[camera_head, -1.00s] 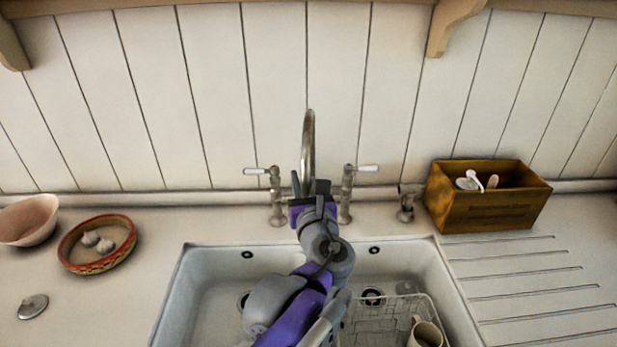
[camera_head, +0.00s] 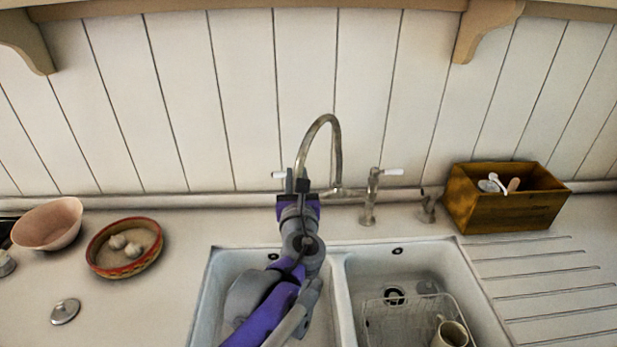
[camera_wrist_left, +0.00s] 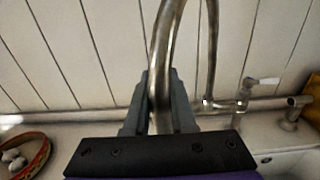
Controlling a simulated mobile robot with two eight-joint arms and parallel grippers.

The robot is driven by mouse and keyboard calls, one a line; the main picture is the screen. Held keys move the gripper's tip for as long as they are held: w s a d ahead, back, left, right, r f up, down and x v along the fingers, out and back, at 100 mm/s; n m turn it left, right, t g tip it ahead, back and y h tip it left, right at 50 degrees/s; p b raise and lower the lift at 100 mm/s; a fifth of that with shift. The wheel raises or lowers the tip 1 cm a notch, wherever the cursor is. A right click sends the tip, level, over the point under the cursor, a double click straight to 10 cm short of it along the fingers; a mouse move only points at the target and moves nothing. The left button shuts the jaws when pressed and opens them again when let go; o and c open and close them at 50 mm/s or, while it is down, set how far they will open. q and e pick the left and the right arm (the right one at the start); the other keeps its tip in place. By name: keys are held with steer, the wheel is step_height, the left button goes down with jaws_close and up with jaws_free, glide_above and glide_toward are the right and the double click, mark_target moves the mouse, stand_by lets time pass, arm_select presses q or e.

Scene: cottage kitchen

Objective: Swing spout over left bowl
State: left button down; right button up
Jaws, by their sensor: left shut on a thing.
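The metal gooseneck spout (camera_head: 328,128) rises from the tap behind the sink and arches to the left and forward. My left gripper (camera_head: 302,186) is at its free end, in front of the tap. In the left wrist view the gripper's fingers (camera_wrist_left: 160,108) are shut on the spout (camera_wrist_left: 162,62), one on each side. The sink has a left bowl (camera_head: 232,268) and a right bowl (camera_head: 405,262) with a divider between them. My left arm lies across the left bowl and hides much of it. My right gripper is not in view.
A wire rack (camera_head: 392,318) and a mug (camera_head: 450,334) are in the right bowl. A tap lever (camera_head: 392,172) stands right of the spout. A wooden box (camera_head: 500,212), a patterned dish (camera_head: 100,262) and a pink bowl (camera_head: 48,224) stand on the counter.

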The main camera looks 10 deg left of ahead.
arm_select(q)
steer(key=shift+w+a+r, duration=0.1)
steer(key=shift+w+a, duration=0.5)
steer(key=shift+a, duration=0.35)
steer(key=c, duration=1)
jaws_free()
steer(key=shift+d, duration=0.1)
steer(key=shift+c, duration=0.2)
steer(key=shift+o, duration=1.4)
steer(key=shift+w+d, duration=0.1)
steer(key=shift+w, duration=0.05)
steer(key=shift+s, duration=0.2)
steer(key=v, duration=1)
steer(key=shift+s, duration=0.25)
